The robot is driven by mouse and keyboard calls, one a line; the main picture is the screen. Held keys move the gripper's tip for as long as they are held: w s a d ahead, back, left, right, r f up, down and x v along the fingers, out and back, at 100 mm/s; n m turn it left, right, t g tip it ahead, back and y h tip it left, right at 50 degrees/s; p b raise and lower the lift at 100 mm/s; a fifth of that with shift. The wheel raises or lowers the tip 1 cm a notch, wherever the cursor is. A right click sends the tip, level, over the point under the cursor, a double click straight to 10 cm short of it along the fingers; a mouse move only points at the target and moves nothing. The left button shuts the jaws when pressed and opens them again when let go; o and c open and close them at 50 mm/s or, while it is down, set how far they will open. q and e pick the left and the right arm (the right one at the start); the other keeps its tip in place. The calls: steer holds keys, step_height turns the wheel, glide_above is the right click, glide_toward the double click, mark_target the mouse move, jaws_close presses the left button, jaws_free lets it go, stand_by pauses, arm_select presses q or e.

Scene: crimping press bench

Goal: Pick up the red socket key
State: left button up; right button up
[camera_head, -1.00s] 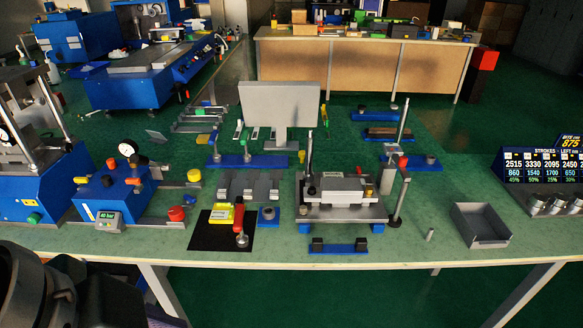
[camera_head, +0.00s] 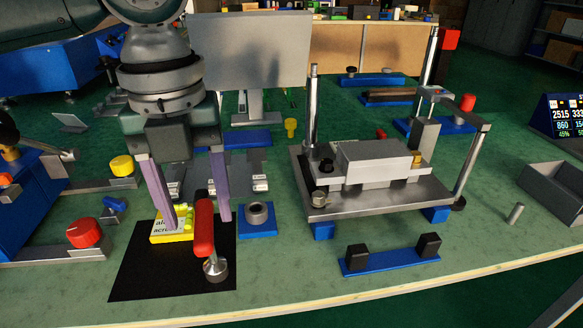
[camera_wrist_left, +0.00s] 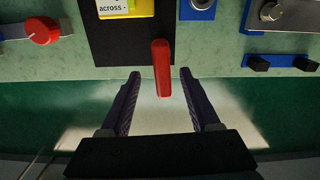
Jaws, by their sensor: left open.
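The red socket key (camera_head: 204,230) stands on the black mat (camera_head: 135,270) near the front of the bench, its red handle up and its metal end lower and nearer the front. Its red handle also shows in the left wrist view (camera_wrist_left: 161,62). My left gripper (camera_head: 198,224) is open, with its two purple fingers pointing down over the mat. In the left wrist view its fingertips (camera_wrist_left: 160,74) lie to either side of the lower part of the red handle, with gaps on both sides. I cannot tell how far the fingers are from the key in depth. My right gripper is not in view.
A yellow block with writing (camera_head: 185,236) lies on the mat behind the key. A blue block with a ring (camera_head: 258,218) stands right of the mat. A metal press fixture (camera_head: 350,205) is farther right. A red knob (camera_head: 84,233) is left. The bench's front edge is close.

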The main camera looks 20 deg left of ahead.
mark_target(215, 264)
arm_select(q)
step_height(215, 264, down, 6)
steer(key=shift+w+d+r+b, duration=0.1)
steer(key=shift+d+b, duration=0.05)
steer(key=shift+b, duration=0.55)
jaws_close()
